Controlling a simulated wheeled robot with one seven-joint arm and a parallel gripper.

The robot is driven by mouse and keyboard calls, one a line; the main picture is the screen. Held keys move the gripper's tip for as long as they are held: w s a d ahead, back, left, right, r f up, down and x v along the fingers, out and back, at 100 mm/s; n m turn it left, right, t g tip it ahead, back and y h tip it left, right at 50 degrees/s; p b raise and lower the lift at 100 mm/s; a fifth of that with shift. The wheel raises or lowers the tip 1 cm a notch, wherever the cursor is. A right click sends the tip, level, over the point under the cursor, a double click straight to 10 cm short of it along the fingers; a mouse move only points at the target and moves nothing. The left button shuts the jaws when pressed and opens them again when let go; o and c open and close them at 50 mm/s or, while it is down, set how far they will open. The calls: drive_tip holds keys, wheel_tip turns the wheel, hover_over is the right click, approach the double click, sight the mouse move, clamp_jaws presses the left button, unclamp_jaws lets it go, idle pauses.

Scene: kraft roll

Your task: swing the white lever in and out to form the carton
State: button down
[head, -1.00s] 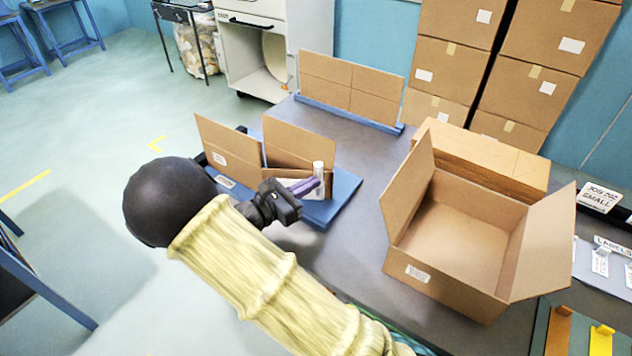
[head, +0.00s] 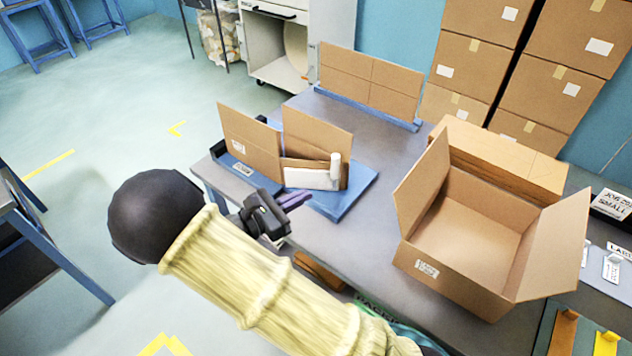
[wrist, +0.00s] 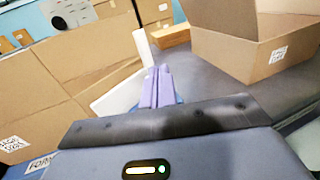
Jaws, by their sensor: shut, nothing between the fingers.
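The white lever (head: 312,179) is a flat white arm with an upright round knob (head: 335,165) at its right end. It lies across the front of the brown carton's right panel (head: 317,134). The carton's left panel (head: 250,144) stands upright beside it, on a blue forming base (head: 345,203). My gripper (head: 300,199) is in front of the lever and below it in the head view, with its purple fingers together and empty. In the wrist view the fingers (wrist: 156,86) point towards the lever's knob (wrist: 142,47), apparently apart from it.
A large open carton (head: 455,245) stands right on the grey table. A flat panel stands in a blue holder (head: 370,110) at the back. Stacked boxes (head: 480,65) are behind. The table between base and open carton is clear.

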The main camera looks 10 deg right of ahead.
drive_tip(key=s+a, duration=0.3)
drive_tip(key=shift+s+a, duration=0.35)
drive_tip(key=shift+s, duration=0.05)
drive_tip(key=shift+d, duration=0.15)
drive_tip(key=s+d+f+m+g+y, duration=0.3)
drive_tip(key=s+d+m+g+y, duration=0.65)
drive_tip(key=d+m+y, duration=0.45)
drive_tip(key=r+m+t, duration=0.1)
drive_tip(key=m, duration=0.2)
drive_tip(key=w+r+m+t+y, duration=0.1)
drive_tip(key=m, duration=0.2)
drive_tip(key=d+r+m+t+y, duration=0.1)
drive_tip(key=m+t, duration=0.1)
drive_tip(key=m, duration=0.1)
drive_tip(key=shift+w+r, duration=0.15)
drive_tip(key=shift+r, duration=0.25)
